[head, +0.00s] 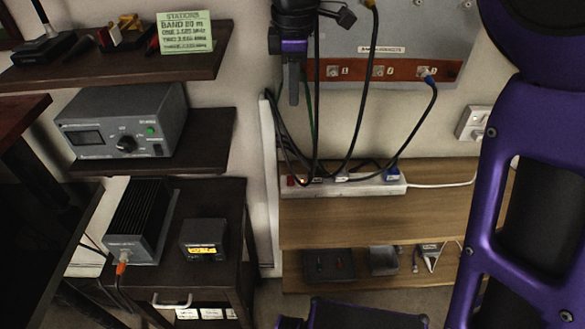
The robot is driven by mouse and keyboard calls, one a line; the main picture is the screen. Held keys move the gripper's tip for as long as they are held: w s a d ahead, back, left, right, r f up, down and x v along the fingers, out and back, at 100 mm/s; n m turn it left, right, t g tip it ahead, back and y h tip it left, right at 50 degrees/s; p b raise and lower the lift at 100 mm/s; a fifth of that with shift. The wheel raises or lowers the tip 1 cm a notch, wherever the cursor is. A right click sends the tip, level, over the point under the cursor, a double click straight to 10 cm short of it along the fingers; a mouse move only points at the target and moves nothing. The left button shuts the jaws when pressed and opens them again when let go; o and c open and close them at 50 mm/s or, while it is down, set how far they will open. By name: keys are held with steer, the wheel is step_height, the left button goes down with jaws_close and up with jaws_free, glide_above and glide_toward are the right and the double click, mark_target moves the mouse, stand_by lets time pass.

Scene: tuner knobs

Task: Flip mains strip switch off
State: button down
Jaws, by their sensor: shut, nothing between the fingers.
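The white mains strip (372,184) lies along the back of a wooden shelf, with several plugs in it. A small red switch (291,181) shows at its left end; which way it is set is too small to tell. My gripper (294,100) points down in front of the wall, above the strip's left end and apart from it. Its fingers are together and hold nothing. Dark cables hang close beside and behind it.
Cables run from the antenna panel (390,73) down to the strip. A grey tuner box (122,125) sits on the left shelf. A black finned unit (140,219) and a small meter (204,240) stand on the cabinet below. The wooden shelf (330,228) is bare in front of the strip.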

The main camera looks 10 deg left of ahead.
mark_target(291, 177)
steer(key=shift+s+a+r, duration=0.15)
steer(key=shift+s+a, duration=0.05)
steer(key=shift+a, duration=0.05)
steer(key=w+f+b, duration=0.1)
steer(key=f, duration=0.7)
steer(key=w+f+b, duration=0.1)
steer(key=f, duration=0.6)
steer(key=f+b, duration=0.2)
steer(key=f, duration=0.6)
steer(key=shift+w+a+f, duration=0.3)
steer(key=shift+w+a, duration=0.05)
steer(key=shift+w, duration=0.05)
steer(key=shift+f, duration=0.15)
